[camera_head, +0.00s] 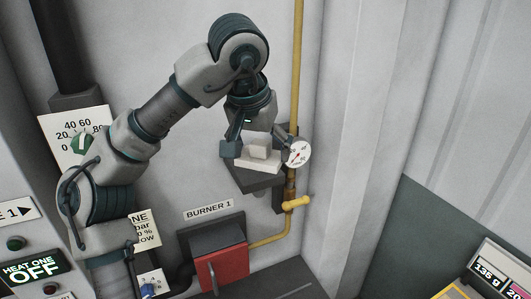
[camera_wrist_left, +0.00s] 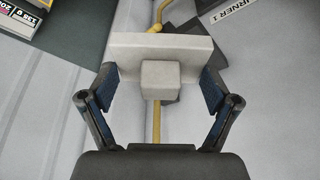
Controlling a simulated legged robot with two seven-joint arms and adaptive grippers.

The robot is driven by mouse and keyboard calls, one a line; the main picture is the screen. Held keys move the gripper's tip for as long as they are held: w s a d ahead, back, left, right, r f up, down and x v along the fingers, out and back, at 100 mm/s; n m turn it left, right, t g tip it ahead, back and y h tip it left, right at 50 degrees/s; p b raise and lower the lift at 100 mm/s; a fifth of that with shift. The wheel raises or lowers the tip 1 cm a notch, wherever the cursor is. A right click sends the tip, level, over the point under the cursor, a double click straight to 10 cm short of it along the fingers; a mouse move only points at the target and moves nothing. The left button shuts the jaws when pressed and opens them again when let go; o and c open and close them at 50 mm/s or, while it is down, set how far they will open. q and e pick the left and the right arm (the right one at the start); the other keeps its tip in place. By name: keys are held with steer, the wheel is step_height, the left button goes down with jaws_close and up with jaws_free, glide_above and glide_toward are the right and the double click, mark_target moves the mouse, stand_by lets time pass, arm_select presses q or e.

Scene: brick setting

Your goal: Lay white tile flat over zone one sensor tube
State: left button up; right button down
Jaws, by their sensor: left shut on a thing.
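The white tile (camera_head: 257,164), a flat pale plate with a small square block on top, is at my left gripper (camera_head: 258,143) in the head view. It also shows in the left wrist view (camera_wrist_left: 138,47), with its block facing the camera between the fingers. My left gripper (camera_wrist_left: 160,88) is shut on the tile, with one dark finger at each side. A dark grey bracket (camera_head: 256,181) lies just beneath the tile; I cannot tell whether they touch. I cannot make out the zone one sensor tube. My right gripper is not in view.
A yellow pipe (camera_head: 297,80) runs down the wall with a round gauge (camera_head: 298,153) close beside the gripper. A yellow valve handle (camera_head: 296,203) and a red burner box (camera_head: 222,268) are below.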

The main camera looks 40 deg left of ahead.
arm_select(q)
steer(key=shift+s+f, duration=0.15)
steer(key=shift+s, duration=0.05)
steer(key=w+a+f, duration=0.1)
steer(key=w+a, duration=0.2)
steer(key=w, duration=0.1)
steer(key=w+a+f+p, duration=0.1)
steer(key=w+a+f, duration=0.1)
steer(key=w+a, duration=0.1)
steer(key=w+a+f+p, duration=0.1)
steer(key=w+a+f, duration=0.1)
steer(key=w+a, duration=0.2)
steer(key=shift+w+f, duration=0.1)
steer(key=shift+w, duration=0.6)
steer(key=shift+w+a+f, duration=0.1)
steer(key=shift+a, duration=0.2)
steer(key=shift+d+f, duration=0.15)
steer(key=shift+f, duration=0.2)
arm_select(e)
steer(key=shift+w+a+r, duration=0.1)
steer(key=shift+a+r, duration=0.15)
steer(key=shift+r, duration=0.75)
arm_select(q)
steer(key=o, duration=1.1)
steer(key=shift+d, duration=0.2)
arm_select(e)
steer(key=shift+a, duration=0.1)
